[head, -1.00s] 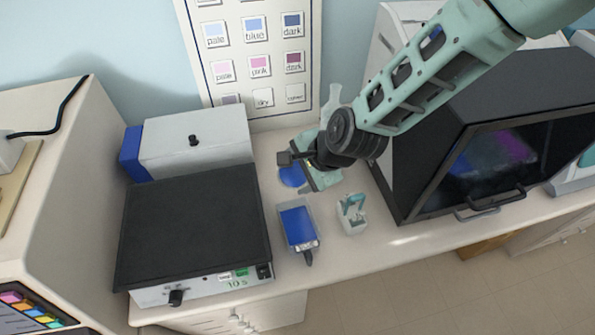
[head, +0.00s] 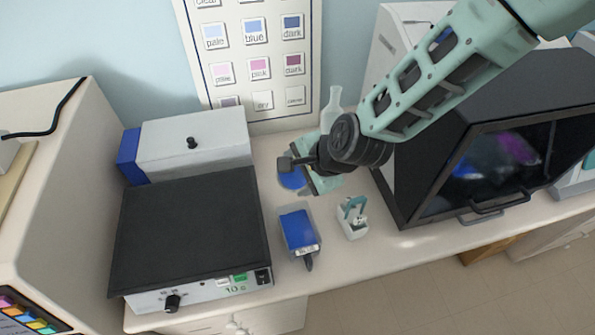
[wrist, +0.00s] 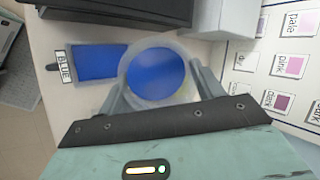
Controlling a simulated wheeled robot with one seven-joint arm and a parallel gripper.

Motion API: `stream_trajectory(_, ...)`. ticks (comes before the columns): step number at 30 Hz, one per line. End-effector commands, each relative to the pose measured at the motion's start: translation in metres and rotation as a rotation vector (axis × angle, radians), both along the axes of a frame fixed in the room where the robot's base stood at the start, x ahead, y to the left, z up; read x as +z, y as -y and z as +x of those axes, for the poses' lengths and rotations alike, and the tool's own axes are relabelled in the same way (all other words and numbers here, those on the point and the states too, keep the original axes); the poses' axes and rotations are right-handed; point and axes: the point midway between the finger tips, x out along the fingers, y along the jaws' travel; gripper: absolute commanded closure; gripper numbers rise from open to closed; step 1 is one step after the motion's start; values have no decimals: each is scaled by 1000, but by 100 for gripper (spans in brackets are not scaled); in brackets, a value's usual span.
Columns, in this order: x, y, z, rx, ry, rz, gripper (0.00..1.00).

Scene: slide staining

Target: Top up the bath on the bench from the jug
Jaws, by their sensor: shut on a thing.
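The bath (head: 298,229) is a clear rectangular tray of blue liquid on the bench, with a dark handle at its front. In the wrist view the bath (wrist: 97,63) carries a label at its left end. The jug (wrist: 158,72) is a round clear vessel holding blue liquid, seen from above. My gripper (wrist: 160,92) is shut on the jug, one finger on each side. In the head view the jug (head: 291,179) is partly hidden by my gripper (head: 312,174), just behind the bath. I cannot tell its height above the bench.
A black-topped device (head: 190,235) stands left of the bath, with a white box (head: 195,145) behind. A small white holder with a teal handle (head: 353,220) is close on the right. A black cabinet (head: 480,150) stands farther right, and a clear bottle (head: 332,105) stands behind my gripper.

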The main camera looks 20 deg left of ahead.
Motion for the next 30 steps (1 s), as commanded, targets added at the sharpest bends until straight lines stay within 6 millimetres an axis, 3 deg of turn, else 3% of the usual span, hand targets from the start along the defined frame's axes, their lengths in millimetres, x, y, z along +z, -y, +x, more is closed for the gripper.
stream_trajectory(30,-1,0,-1,1,57,36,66)
